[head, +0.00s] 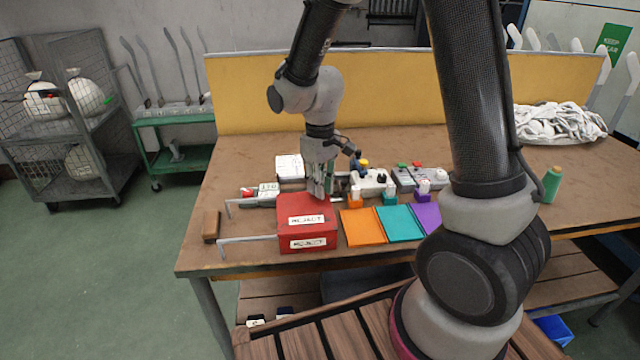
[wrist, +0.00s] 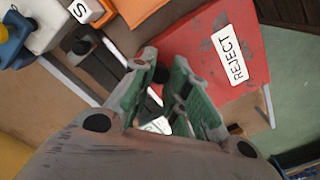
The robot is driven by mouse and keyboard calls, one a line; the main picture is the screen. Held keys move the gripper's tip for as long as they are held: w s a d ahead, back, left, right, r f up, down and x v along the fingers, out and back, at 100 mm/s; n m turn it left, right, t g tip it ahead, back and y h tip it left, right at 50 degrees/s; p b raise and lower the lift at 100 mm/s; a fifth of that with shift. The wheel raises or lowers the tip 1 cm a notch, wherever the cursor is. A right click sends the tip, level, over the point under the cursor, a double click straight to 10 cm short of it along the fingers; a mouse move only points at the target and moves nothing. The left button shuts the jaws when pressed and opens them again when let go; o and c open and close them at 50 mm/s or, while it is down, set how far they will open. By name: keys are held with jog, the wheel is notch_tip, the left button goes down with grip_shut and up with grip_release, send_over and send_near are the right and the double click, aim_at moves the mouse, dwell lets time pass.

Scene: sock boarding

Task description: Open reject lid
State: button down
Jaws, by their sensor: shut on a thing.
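The red reject box (head: 308,243) sits near the front left of the workbench, with a REJECT label on its front. Its red lid (head: 290,207) lies down over the box and carries another REJECT label. The lid also fills the upper right of the wrist view (wrist: 205,50). My gripper (head: 318,194) is at the lid's back edge, pointing down. In the wrist view, its green-padded fingers (wrist: 165,68) are close together at the lid's edge, shut on a small dark part of it. The exact grip point is mostly hidden by the fingers.
Orange (head: 362,228), teal (head: 395,224) and purple (head: 427,217) mats lie right of the box. Metal sock boards (head: 248,240) stick out to its left, near a brown block (head: 211,226). Small devices (head: 368,183) stand behind. A green bottle (head: 552,184) stands at the right.

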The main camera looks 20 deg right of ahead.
jog(key=w+a, duration=0.2)
jog(key=a, duration=1)
jog(key=shift+w+a, duration=0.2)
jog(key=shift+w, duration=0.1)
jog(key=c, duration=1.3)
grip_release()
notch_tip(320, 180, up, 12)
